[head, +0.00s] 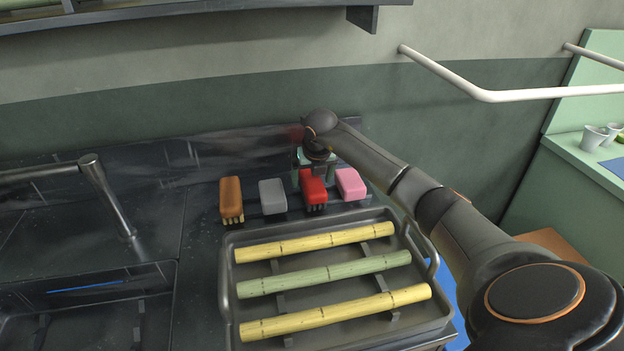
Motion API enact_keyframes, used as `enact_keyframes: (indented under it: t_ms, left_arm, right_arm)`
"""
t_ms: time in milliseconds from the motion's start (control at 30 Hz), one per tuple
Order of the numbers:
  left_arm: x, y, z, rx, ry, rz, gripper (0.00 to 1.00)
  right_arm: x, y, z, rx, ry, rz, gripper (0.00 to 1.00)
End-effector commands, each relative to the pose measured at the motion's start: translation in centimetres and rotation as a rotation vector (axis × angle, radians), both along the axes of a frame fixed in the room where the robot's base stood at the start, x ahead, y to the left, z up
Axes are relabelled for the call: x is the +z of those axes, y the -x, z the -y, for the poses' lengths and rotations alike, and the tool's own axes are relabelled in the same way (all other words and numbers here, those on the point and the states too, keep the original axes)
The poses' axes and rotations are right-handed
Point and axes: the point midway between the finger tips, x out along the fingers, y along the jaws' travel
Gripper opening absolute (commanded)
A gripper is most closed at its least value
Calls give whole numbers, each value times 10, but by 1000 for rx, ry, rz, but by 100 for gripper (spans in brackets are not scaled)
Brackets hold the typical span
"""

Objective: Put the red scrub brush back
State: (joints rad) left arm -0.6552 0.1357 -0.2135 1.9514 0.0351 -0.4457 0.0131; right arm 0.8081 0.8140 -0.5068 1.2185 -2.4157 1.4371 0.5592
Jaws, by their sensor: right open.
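The red scrub brush (313,190) stands on the dark counter behind the tray, in a row with other brushes. It sits between a grey brush (272,194) and a pink brush (350,183). My right gripper (314,170) is open at the far end of the red brush, pointing down. Its wrist hides part of the area behind the brush, and I cannot tell whether the fingers touch it. My left gripper is not in view.
An orange-brown brush (231,195) stands at the row's left end. A metal tray (228,290) with three cane stalks lies in front. A sink (150,330) and faucet (105,195) are at left. A white rail (490,96) and shelf (200,12) hang above.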

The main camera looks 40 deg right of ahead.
Motion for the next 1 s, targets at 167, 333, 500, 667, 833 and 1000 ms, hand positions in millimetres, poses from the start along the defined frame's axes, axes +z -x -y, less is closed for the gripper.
enact_keyframes:
  t_ms: [167, 333, 500, 667, 833, 1000]
  left_arm:
    - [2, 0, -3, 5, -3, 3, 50]
    - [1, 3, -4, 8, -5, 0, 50]
    - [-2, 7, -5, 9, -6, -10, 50]
    - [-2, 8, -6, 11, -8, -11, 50]
    - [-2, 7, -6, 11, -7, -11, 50]
    - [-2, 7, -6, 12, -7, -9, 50]
  right_arm:
    - [35, 10, -6, 3, 4, 6, 97]
    - [71, 24, -13, 1, 2, 5, 97]
    - [98, 34, -19, 0, 1, 3, 97]
    - [110, 39, -22, 0, 0, 1, 97]
    - [113, 41, -23, -1, -1, 1, 97]
    - [113, 41, -23, 0, -1, 0, 97]
